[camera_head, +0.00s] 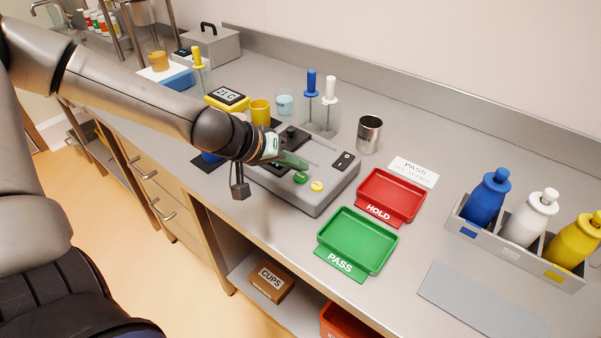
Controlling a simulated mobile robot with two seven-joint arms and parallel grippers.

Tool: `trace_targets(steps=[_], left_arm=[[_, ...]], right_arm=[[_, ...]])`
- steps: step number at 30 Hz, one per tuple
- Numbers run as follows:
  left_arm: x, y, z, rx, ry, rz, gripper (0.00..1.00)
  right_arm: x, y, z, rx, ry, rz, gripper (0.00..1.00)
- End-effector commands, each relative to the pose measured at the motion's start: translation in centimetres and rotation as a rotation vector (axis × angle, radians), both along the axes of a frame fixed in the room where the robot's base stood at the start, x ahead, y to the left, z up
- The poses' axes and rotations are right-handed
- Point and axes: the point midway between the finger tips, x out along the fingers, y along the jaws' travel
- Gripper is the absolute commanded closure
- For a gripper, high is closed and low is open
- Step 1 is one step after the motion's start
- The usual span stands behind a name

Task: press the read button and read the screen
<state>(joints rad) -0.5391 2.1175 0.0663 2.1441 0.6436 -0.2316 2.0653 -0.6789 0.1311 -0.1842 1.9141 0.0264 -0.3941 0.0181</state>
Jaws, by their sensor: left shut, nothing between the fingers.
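A grey device (322,200) on the bench carries a green button (300,178), a yellow button (317,186) and a black switch (343,161). No lettering for a read button is legible. A yellow unit (214,103) further left has a small screen (229,95) that appears to show "21 C". My left gripper (306,166) is shut and empty, just above and behind the green button; I cannot tell whether it touches. My right gripper is not in view.
A red HOLD tray (416,197) and a green PASS tray (392,243) lie right of the device. A metal cup (369,135) and a clear holder with blue and white tools (320,116) stand behind. A rack (510,262) of several bottles is at right.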

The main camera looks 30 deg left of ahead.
Motion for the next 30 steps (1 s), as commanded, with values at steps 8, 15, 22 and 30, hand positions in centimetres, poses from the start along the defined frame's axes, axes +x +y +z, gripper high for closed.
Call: trace_targets(steps=[8,15,22,30], left_arm=[[0.0,0.0,0.9,-0.001,-0.001,0.000,1.00],[0.0,0.0,3.4,-0.001,-0.001,0.001,1.00],[0.0,0.0,5.2,-0.001,-0.001,0.001,1.00],[0.0,0.0,5.0,0.000,-0.001,0.001,1.00]], right_arm=[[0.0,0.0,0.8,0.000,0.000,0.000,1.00],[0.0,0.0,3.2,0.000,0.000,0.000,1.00],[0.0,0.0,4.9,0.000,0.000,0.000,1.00],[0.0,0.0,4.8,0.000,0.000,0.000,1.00]])
